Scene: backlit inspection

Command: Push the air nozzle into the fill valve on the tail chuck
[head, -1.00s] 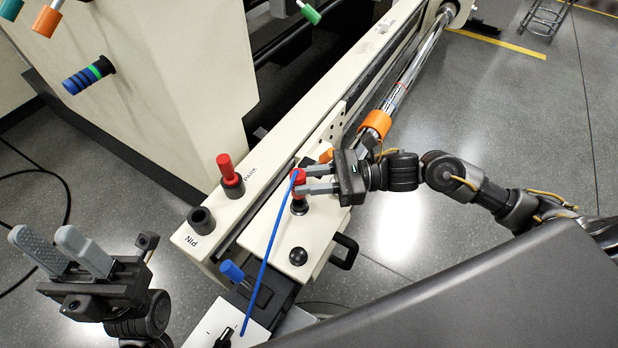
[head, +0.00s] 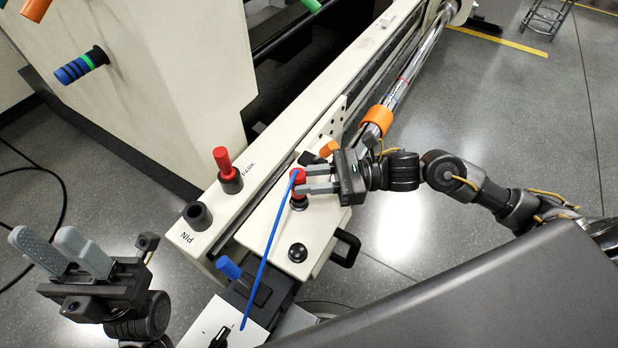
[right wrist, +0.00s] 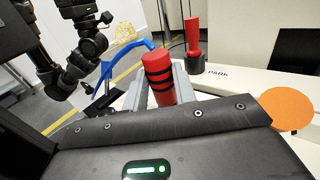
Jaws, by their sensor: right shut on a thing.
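The air nozzle (head: 299,175) is a red cylinder with a blue hose (head: 262,265) running from it. In the right wrist view the nozzle (right wrist: 160,82) shows black bands and stands upright between my fingers. My right gripper (head: 302,181) is shut on it, over a dark round socket (head: 298,204) on the cream carriage; I cannot tell whether it is seated there. A chrome shaft (head: 408,72) with an orange collar (head: 378,119) lies beyond the gripper, at the tail chuck. I cannot make out the fill valve clearly. My left gripper (head: 43,238) is open and empty at lower left.
A red pin (head: 225,164) stands at the PARK mark, with an empty dark PIN socket (head: 198,215) nearby. A black knob (head: 298,252), blue handle (head: 228,268) and black side handle (head: 345,248) are close to the hose.

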